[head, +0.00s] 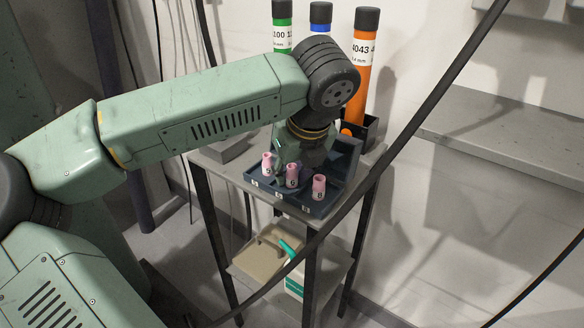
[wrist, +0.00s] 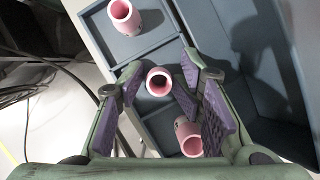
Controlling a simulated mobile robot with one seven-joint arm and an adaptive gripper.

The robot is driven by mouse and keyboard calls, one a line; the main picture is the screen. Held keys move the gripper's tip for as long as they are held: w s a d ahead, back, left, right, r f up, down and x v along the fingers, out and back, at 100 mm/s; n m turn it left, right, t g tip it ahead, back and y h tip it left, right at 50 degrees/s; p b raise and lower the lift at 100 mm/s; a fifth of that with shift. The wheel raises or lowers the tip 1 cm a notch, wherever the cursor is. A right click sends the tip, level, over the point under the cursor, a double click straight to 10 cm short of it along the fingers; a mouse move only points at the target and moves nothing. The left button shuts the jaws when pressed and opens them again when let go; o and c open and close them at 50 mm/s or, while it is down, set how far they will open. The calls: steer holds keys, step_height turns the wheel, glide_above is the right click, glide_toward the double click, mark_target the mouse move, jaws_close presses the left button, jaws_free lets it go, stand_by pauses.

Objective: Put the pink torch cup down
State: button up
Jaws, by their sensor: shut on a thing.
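Three pink torch cups show at the blue-grey tray. My gripper (wrist: 158,80) reaches down over the tray and is shut on the middle pink cup (wrist: 158,82), which sits between the purple finger pads with its open mouth toward the wrist camera. This cup also shows in the head view (head: 292,176); whether its base touches the tray floor I cannot tell. A second cup (head: 267,163) stands to its left and a third cup (head: 318,187) to its right. In the wrist view the other cups are at the top (wrist: 125,18) and bottom (wrist: 188,138). The arm partly hides the tray.
Green (head: 282,30), blue (head: 320,18) and orange (head: 361,75) tubes stand behind. A dark cable (head: 410,130) crosses in front. A grey shelf (head: 500,130) is at right.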

steer(key=shift+s+r+p, duration=0.15)
steer(key=shift+r+p, duration=0.15)
steer(key=shift+r, duration=0.1)
steer(key=b+v, duration=0.2)
steer(key=v, duration=0.9)
steer(key=shift+r, duration=0.4)
steer(key=shift+d, duration=0.1)
